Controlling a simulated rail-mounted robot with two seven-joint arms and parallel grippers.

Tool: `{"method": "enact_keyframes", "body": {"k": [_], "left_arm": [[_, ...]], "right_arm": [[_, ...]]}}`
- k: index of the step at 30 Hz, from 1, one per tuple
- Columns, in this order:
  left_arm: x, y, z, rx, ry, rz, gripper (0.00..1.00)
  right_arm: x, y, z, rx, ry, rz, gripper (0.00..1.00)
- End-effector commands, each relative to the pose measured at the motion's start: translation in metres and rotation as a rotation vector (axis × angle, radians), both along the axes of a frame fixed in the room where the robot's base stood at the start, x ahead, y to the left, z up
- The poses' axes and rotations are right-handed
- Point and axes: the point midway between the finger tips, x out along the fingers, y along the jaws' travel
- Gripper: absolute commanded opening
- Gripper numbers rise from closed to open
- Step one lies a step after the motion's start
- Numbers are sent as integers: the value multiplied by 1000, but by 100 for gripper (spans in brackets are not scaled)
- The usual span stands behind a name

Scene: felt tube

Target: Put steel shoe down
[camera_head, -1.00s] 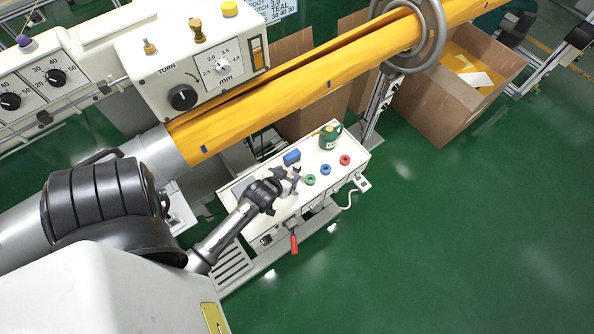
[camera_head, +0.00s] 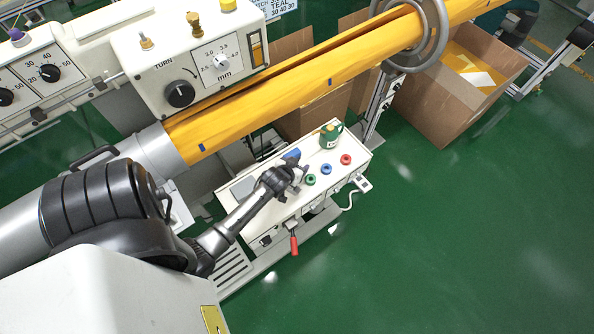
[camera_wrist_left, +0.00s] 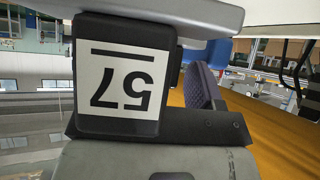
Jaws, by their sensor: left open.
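My left gripper (camera_head: 301,173) is open over the top of a white cart (camera_head: 326,180), close beside a blue block (camera_head: 293,153). The gripper partly hides that block. I cannot make out a steel shoe for certain at the fingers or on the cart. In the left wrist view, a black part with a white 57 label fills much of the picture. A dark ribbed pad (camera_wrist_left: 200,88) and a blue surface (camera_wrist_left: 217,53) show to its right. My right gripper is not in view.
The cart also bears a green pot (camera_head: 331,135) and green (camera_head: 311,180), blue (camera_head: 326,169) and red (camera_head: 346,159) rings. A yellow tube (camera_head: 300,85) runs above and behind. Cardboard boxes (camera_head: 435,105) stand at the right. The green floor in front is clear.

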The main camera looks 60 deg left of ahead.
Motion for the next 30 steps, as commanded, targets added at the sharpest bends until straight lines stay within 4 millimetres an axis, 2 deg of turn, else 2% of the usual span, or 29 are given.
{"method": "enact_keyframes", "body": {"k": [5, 24, 30], "left_arm": [[0, 0, 0, 0, 0, 0, 60], [0, 0, 1, 1, -1, 0, 0], [0, 0, 2, 1, -2, 0, 0]], "right_arm": [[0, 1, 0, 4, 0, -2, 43], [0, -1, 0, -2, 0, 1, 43], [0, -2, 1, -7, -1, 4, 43]]}}
